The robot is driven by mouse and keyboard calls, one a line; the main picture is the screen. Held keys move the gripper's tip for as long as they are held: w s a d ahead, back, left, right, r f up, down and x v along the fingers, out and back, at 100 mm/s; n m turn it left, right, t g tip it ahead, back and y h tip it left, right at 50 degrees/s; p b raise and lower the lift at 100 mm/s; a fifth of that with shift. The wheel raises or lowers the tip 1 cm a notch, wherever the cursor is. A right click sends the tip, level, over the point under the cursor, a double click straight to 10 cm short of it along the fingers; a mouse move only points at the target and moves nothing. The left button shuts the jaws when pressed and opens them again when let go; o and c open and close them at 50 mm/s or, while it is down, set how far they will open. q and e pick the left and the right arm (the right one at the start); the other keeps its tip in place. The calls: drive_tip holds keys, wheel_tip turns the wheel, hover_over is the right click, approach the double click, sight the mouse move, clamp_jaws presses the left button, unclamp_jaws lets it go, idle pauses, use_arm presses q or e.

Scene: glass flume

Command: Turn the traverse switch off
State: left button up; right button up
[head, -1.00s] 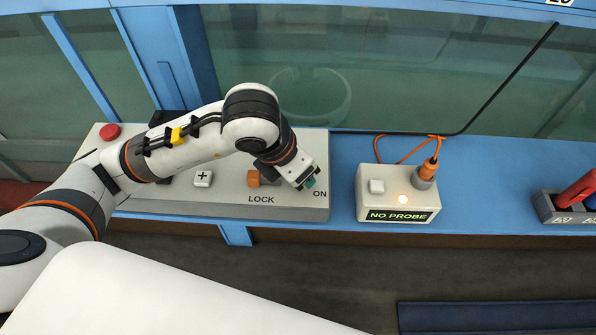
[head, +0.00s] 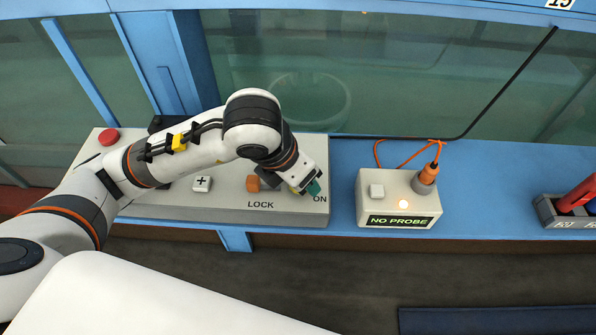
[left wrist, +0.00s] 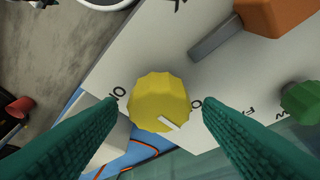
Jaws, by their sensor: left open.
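The traverse switch appears to be the yellow ribbed knob (left wrist: 157,95) on the pale control panel (head: 220,214). A white mark on it points to the lower right in the left wrist view. "ON" is printed to its left there, and partly hidden lettering beginning with "O" to its right. In the head view only a bit of yellow (head: 295,190) shows beside my gripper, near the "ON" label. My left gripper (head: 314,187) is open over the knob. Its teal fingers (left wrist: 160,106) lie on either side of the knob, with visible gaps. My right gripper is not in view.
An orange block (head: 253,184) by "LOCK", a white plus button (head: 202,184) and a red button (head: 108,136) share the panel. A "NO PROBE" box (head: 396,203) with a lit lamp and orange cable stands to the right. A green knob (left wrist: 301,101) shows in the wrist view.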

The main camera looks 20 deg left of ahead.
use_arm(q)
drive_tip(key=v, duration=1.2)
drive_tip(key=shift+f, duration=0.1)
